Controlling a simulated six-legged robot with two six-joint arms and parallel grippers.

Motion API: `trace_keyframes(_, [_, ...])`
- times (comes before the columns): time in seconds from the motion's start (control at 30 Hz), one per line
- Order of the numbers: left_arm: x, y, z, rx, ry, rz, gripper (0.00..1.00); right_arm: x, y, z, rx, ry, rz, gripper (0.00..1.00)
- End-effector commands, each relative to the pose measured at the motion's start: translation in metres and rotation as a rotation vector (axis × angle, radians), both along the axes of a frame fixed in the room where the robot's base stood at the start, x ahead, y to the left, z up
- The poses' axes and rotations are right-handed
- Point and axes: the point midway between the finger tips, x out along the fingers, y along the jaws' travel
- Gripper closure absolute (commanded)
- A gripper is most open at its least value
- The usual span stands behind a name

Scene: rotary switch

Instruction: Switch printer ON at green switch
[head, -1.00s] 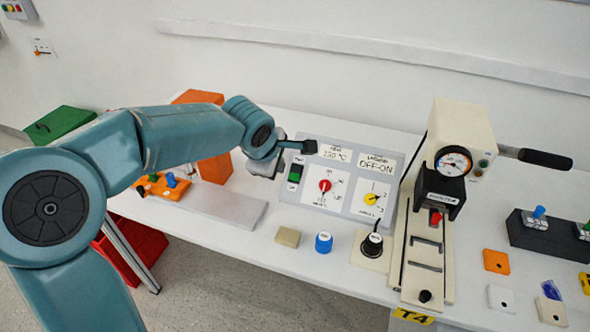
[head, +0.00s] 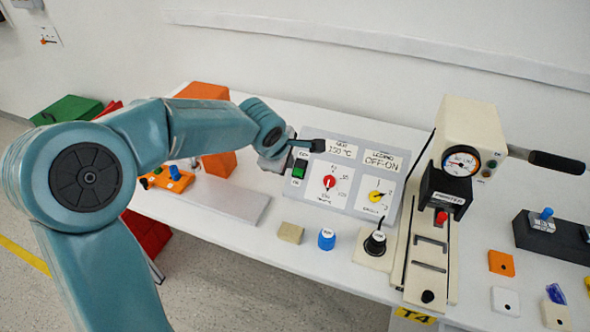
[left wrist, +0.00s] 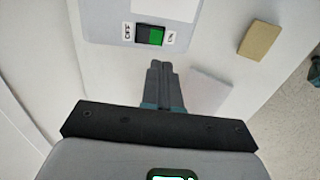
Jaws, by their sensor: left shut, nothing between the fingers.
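The green switch (head: 299,168) is a small rocker on the left part of a grey control panel (head: 341,205). In the left wrist view the switch (left wrist: 150,35) has a dark half towards its OFF label and a bright green half towards its ON label. My left gripper (head: 317,146) is shut and empty, its dark fingers near the switch, at its upper right in the head view. In the left wrist view its fingertips (left wrist: 160,66) point at the switch, with a visible gap in the picture. Contact cannot be told. My right gripper is not in view.
The panel also carries a red knob (head: 329,182) and a yellow knob (head: 375,196). A beige block (head: 290,233), a blue knob (head: 326,239) and a black knob (head: 375,242) stand in front. A cream press (head: 466,140) stands to the right. An orange box (head: 219,165) is behind my arm.

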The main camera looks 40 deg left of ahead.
Motion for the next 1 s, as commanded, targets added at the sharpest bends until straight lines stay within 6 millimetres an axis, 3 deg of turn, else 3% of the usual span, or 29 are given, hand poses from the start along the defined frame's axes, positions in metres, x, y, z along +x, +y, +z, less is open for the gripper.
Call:
trace_keyframes(0.2, [0.026,0.007,-0.042,0.000,0.005,0.001,1.00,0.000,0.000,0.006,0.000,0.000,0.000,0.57])
trace_keyframes(0.43, [0.047,0.011,-0.074,-0.001,0.003,0.000,1.00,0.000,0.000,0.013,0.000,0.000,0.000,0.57])
trace_keyframes(0.63, [0.054,0.013,-0.086,0.000,0.001,0.000,1.00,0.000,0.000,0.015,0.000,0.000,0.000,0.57])
trace_keyframes(1.0, [0.055,0.013,-0.088,0.000,-0.001,0.000,1.00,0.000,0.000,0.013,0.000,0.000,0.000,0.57])
